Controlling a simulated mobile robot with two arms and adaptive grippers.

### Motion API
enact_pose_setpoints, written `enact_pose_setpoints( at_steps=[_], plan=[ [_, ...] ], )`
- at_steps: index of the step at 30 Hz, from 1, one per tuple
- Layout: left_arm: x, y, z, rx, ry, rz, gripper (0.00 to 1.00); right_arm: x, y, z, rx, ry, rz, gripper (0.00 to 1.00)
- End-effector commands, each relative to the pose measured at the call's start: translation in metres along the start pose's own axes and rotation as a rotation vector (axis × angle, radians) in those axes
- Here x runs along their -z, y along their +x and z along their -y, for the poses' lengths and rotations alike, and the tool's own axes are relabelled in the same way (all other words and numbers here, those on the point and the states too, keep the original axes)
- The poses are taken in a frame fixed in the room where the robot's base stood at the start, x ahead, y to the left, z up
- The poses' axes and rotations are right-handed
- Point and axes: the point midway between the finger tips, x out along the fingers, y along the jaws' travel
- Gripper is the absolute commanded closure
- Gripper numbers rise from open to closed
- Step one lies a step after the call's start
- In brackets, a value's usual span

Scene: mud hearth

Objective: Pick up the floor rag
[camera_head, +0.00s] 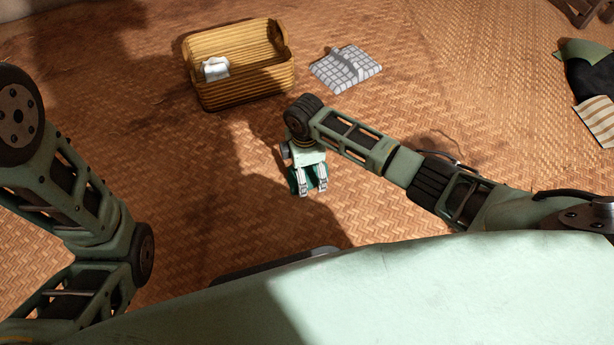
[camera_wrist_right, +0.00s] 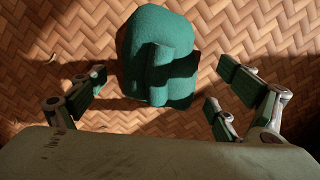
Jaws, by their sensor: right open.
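A crumpled teal cloth, which looks like the floor rag (camera_wrist_right: 157,58), lies bunched up on the woven mat floor in the right wrist view. In the head view only small bits of the rag (camera_head: 293,182) show, around and behind my right gripper (camera_head: 313,188). My right gripper is open and points down over the rag. In the wrist view its fingers (camera_wrist_right: 165,92) stand apart on either side of the rag, with gaps between. The left arm shows at the left of the head view, but its gripper is out of view.
A yellow woven basket (camera_head: 245,88) with a white item (camera_head: 215,68) inside stands beyond the gripper. A grey checked cloth (camera_head: 328,73) lies beside it. Dark, green and striped cloths (camera_head: 597,118) lie at the far right. The mat between is mostly clear.

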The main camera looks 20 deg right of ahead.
Motion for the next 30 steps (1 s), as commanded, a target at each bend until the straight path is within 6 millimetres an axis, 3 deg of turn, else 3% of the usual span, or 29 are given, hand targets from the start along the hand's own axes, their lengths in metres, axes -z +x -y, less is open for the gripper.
enact_pose_setpoints(
  at_steps=[5,25,30],
  plan=[
    [-0.0003,0.0011,0.0001,0.0,0.0,0.0,0.6,0.0002,-0.0013,-0.0003,-0.001,0.0,0.0,0.08],
    [-0.0001,0.0007,-0.0001,-0.001,0.0,-0.001,0.6,-0.0004,0.0004,-0.0002,-0.002,0.001,0.001,0.66],
    [0.0,0.0003,-0.0002,-0.001,0.0,0.0,0.6,-0.0011,0.0018,0.0001,-0.002,0.001,0.002,0.69]
  ],
)
